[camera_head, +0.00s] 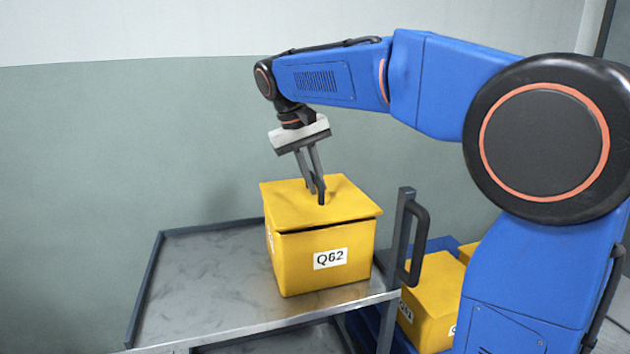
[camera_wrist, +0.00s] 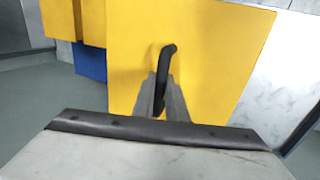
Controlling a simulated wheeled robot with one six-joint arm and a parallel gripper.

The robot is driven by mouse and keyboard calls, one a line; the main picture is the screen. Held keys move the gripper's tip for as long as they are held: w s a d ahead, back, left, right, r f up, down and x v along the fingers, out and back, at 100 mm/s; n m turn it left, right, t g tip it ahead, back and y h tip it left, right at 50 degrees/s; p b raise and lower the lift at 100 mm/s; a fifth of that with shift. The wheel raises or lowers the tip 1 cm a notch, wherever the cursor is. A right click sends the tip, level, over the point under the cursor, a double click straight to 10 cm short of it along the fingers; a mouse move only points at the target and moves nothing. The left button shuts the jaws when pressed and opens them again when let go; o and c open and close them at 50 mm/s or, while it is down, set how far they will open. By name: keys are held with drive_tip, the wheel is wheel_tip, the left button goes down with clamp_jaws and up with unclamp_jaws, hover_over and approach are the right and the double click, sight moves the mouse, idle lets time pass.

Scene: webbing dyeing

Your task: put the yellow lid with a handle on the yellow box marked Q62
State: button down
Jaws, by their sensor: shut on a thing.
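The yellow box (camera_head: 318,263) marked Q62 stands upright on the metal cart top. The yellow lid (camera_head: 290,209) lies over the box's opening; it looks slightly tilted and turned, with a dark gap below its front edge. My gripper (camera_head: 318,190) is above the lid with its fingers pointing down, shut on the lid's black handle. In the wrist view, the lid (camera_wrist: 215,50) fills the middle and the black handle (camera_wrist: 166,58) stands between my fingers (camera_wrist: 160,92). The lid hides the box's inside.
The cart's grey top (camera_head: 200,285) is clear left of the box. A dark upright cart handle (camera_head: 417,240) stands close to the box's right. Lower right, more yellow boxes (camera_head: 432,295) sit by something blue. A plain wall is behind.

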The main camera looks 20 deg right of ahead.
drive_tip(key=shift+f, duration=0.45)
idle(0.4)
drive_tip(key=c, duration=1.7)
unclamp_jaws()
drive_tip(key=v, duration=1.7)
drive_tip(key=s+d+f+t+y, duration=0.2)
drive_tip(key=s+d+f, duration=0.7)
drive_tip(key=s+f, duration=0.45)
drive_tip(key=s+d+f+t, duration=0.1)
drive_tip(key=s+f, duration=0.4)
drive_tip(key=f, duration=0.2)
drive_tip(key=s+d+f+t+y, duration=0.1)
drive_tip(key=s+f, duration=0.4)
drive_tip(key=f, duration=0.2)
drive_tip(key=s+d+f, duration=0.1)
drive_tip(key=s+f, duration=0.4)
drive_tip(key=f, duration=0.2)
drive_tip(key=shift+s+f+t, duration=0.25)
drive_tip(key=shift+t, duration=0.15)
